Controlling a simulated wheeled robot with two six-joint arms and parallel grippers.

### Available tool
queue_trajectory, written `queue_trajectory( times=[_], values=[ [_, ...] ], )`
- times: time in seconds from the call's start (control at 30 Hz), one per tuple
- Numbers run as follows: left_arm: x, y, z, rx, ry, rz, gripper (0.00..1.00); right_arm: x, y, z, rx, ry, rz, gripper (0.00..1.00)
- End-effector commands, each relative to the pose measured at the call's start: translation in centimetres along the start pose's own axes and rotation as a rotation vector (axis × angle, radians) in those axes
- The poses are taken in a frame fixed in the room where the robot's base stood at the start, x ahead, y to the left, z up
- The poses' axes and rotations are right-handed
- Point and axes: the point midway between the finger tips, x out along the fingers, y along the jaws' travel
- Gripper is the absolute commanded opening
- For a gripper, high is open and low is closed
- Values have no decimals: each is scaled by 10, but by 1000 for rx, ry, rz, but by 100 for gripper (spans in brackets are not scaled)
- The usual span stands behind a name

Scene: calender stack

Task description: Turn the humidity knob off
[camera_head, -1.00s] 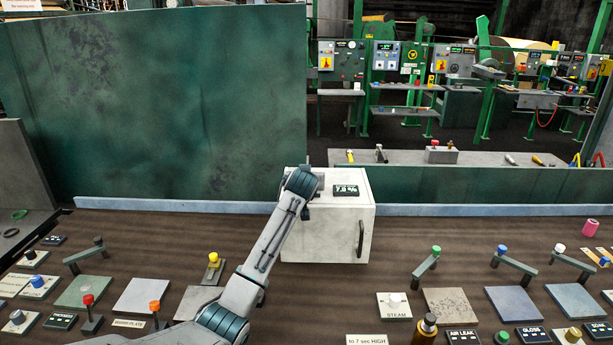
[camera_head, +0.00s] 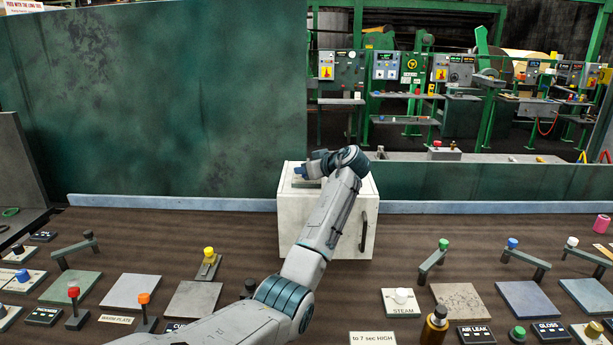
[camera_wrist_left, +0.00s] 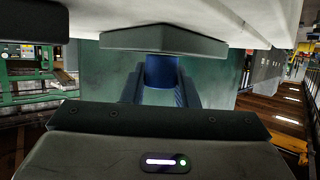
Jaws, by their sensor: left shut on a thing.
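A white cabinet (camera_head: 296,225) with a dark handle (camera_head: 364,232) stands at the middle of the bench. My left gripper (camera_head: 306,171) is over its top at the left, pointing left. In the left wrist view, a blue knob (camera_wrist_left: 161,70) sits on a grey plate (camera_wrist_left: 163,42) against a pale surface. The left gripper's fingers (camera_wrist_left: 160,92) are on both sides of the knob and shut on it. My wrist hides most of the cabinet top in the head view. No humidity label is readable. My right gripper is not in view.
The brown bench (camera_head: 240,226) carries several switches, levers and plates at left and right. A red-knobbed switch (camera_head: 74,293) and a yellow-knobbed one (camera_head: 209,254) stand left of my arm. A green panel (camera_head: 150,110) rises behind. A white STEAM knob (camera_head: 401,296) is at right.

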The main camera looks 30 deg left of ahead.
Motion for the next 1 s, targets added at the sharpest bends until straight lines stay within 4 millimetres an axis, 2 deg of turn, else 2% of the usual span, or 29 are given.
queue_trajectory(
  times=[0.17,0.6,0.63,0.73,1.0],
  values=[
    [1,0,2,-12,-3,-34,4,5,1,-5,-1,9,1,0],
    [0,0,1,-16,-4,-43,4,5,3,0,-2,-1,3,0],
    [0,0,2,-16,-4,-43,28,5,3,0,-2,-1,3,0],
    [0,0,1,-16,-3,-43,48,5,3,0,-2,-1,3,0],
    [0,0,1,-16,-2,-42,48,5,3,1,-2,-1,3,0]
  ],
)
